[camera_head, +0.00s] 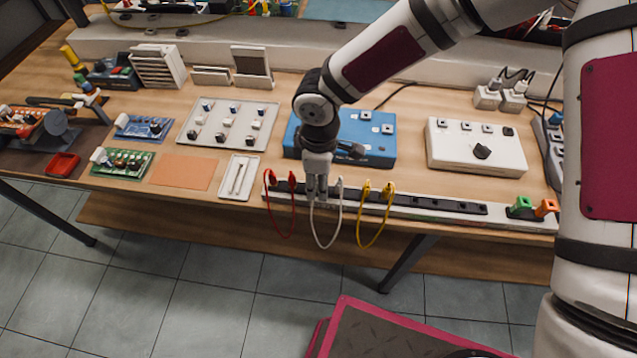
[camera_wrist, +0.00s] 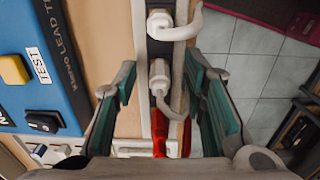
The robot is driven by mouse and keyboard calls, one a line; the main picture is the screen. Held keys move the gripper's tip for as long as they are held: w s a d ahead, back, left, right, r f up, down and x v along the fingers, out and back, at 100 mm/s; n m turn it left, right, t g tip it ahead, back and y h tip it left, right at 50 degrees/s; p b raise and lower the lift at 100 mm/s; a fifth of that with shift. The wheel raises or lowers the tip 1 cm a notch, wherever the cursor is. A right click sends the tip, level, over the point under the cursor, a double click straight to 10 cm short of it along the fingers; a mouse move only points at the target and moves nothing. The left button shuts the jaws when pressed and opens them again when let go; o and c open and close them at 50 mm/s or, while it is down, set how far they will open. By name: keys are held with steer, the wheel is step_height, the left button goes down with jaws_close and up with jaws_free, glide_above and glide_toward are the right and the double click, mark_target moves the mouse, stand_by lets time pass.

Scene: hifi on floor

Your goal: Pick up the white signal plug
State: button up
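The white signal plug (camera_wrist: 159,76) stands in the black-and-white socket strip between the fingertips of my gripper (camera_wrist: 161,84) in the wrist view. A gap shows between the plug and each finger, and my gripper is open. A second white plug (camera_wrist: 173,25) stands farther along the strip, outside the fingers. In the head view my gripper (camera_head: 317,188) points down at the strip and hides the near white plug. The white cable (camera_head: 325,244) hangs in a loop over the front edge, and its right-hand plug (camera_head: 339,184) shows beside my gripper.
Red plugs (camera_head: 292,181) are close on the left, and yellow plugs (camera_head: 388,189) to the right, on the socket strip (camera_head: 420,212). A blue tester box (camera_head: 380,145) stands behind. A white box (camera_head: 470,148) is farther right.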

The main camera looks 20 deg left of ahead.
jaws_close()
steer(key=shift+r, duration=0.15)
